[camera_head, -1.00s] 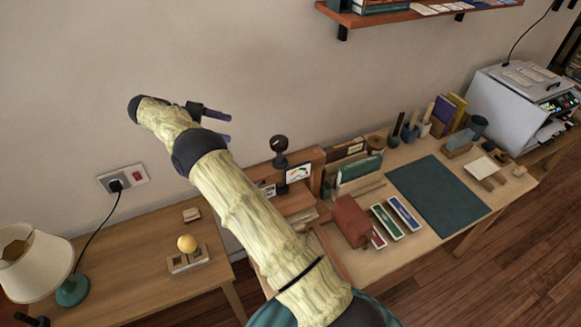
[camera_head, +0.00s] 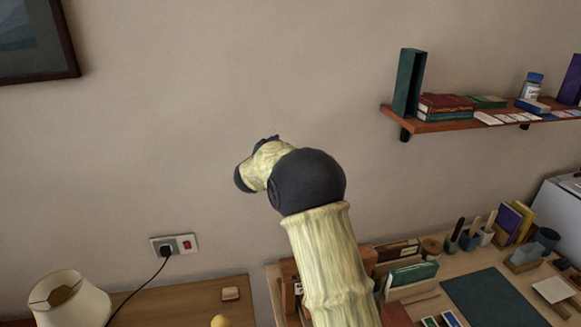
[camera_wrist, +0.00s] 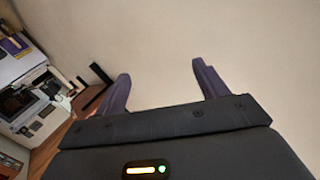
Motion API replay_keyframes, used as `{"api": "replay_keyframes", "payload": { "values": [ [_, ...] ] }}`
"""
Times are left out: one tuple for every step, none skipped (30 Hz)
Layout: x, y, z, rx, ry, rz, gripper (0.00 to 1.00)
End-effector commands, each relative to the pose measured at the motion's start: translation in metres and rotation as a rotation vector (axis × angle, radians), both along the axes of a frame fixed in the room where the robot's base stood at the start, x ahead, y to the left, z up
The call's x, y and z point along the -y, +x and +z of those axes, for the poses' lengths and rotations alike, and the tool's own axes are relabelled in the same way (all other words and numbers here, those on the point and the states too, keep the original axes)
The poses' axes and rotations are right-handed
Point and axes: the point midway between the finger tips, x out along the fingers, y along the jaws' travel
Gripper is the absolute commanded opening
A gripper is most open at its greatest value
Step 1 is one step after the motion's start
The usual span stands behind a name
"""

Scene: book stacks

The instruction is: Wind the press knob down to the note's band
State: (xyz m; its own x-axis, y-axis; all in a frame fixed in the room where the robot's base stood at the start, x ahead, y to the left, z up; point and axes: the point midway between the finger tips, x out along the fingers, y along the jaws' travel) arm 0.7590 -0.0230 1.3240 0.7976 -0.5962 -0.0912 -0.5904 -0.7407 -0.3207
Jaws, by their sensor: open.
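My gripper (camera_wrist: 161,72) shows in the wrist view with its two dark fingers wide apart and nothing between them. A plain wall lies behind the fingers. In the head view my arm is raised in front of the wall, and its dark wrist joint hides most of the gripper. The wooden press frame (camera_head: 272,290) shows only in part, at the bottom left of my arm. The press knob and the note with its band cannot be made out; my arm covers that area. My gripper is well above the desk and touches nothing.
A desk holds a dark green mat (camera_head: 495,298), a green file box (camera_head: 413,273) and several pen cups. A wall shelf (camera_head: 450,124) with books is at upper right. A lamp (camera_head: 68,300) stands at lower left. A printer (camera_wrist: 32,97) shows in the wrist view.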

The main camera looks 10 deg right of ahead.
Motion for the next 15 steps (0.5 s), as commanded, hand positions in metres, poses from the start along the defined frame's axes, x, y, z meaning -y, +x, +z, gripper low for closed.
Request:
{"api": "replay_keyframes", "payload": {
  "values": [
    [-0.004, -0.008, 0.001, -0.034, -0.003, 0.084, 0.72],
    [-0.008, -0.012, -0.001, -0.058, -0.002, 0.140, 0.72],
    [-0.014, -0.020, -0.005, -0.097, 0.000, 0.210, 0.72],
    [-0.019, -0.027, -0.009, -0.129, 0.002, 0.260, 0.72],
    [-0.023, -0.036, -0.014, -0.165, 0.004, 0.309, 0.72],
    [-0.028, -0.049, -0.021, -0.216, 0.011, 0.373, 0.72],
    [-0.032, -0.061, -0.029, -0.259, 0.017, 0.417, 0.72],
    [-0.036, -0.073, -0.036, -0.305, 0.021, 0.460, 0.72],
    [-0.040, -0.092, -0.047, -0.369, 0.030, 0.513, 0.72],
    [-0.042, -0.107, -0.055, -0.420, 0.038, 0.550, 0.72],
    [-0.044, -0.124, -0.064, -0.473, 0.046, 0.585, 0.72],
    [-0.046, -0.148, -0.076, -0.548, 0.058, 0.628, 0.72],
    [-0.047, -0.167, -0.086, -0.607, 0.066, 0.656, 0.72],
    [-0.047, -0.188, -0.096, -0.667, 0.075, 0.681, 0.72],
    [-0.047, -0.217, -0.108, -0.750, 0.087, 0.711, 0.72]
  ]
}}
